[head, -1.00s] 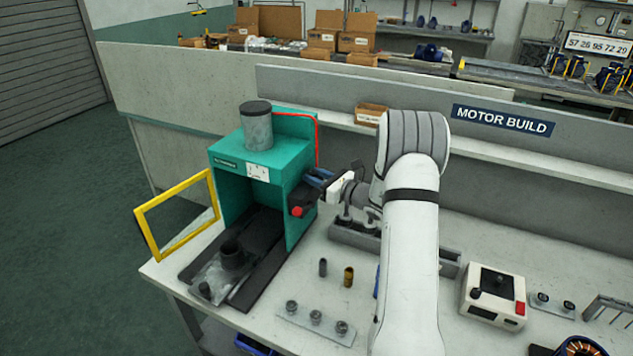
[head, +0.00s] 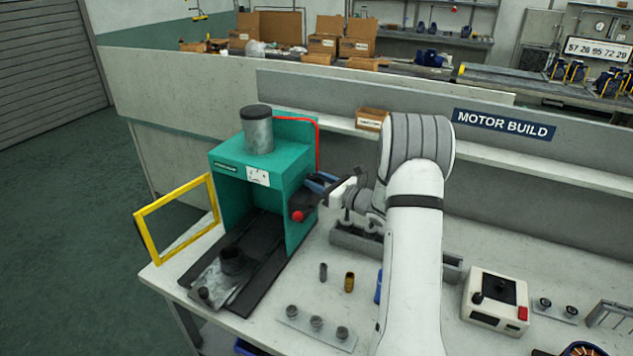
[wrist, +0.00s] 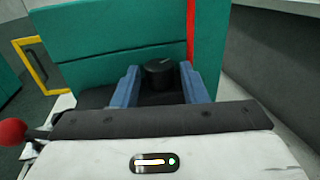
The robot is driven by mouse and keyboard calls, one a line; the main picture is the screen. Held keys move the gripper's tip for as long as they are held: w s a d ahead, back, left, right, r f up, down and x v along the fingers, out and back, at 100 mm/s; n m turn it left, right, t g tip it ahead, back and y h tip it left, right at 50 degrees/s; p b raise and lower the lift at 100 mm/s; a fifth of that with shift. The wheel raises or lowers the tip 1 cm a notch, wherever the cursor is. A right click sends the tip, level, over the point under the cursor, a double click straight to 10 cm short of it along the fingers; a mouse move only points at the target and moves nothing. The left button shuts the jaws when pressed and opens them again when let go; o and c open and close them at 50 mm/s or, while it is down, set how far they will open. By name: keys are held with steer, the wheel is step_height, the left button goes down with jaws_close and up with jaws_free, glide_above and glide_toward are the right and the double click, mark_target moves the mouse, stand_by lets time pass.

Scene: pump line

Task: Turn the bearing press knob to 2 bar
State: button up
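The bearing press is a teal housing (head: 228,167) with a grey cylinder on top, at the left of the bench in the head view. A small white plate (head: 258,176) with dark marks is on its front; I cannot read it. My gripper (head: 318,183) is at the press's right side. In the wrist view, a black round knob (wrist: 158,74) with a pale mark on its top lies between the two blue fingers of my gripper (wrist: 160,82). The fingers are apart, with a gap visible on each side of the knob. In the head view the knob is hidden.
A red ball-ended lever (wrist: 12,131) sticks out near my gripper, also in the head view (head: 298,216). A yellow frame guard (head: 178,218) stands open at left. A red line runs up the press. A grey rack (head: 355,240) and small parts stand right of the press.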

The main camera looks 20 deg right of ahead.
steer(key=b+v, duration=0.1)
steer(key=v, duration=0.6)
steer(key=shift+a, duration=0.1)
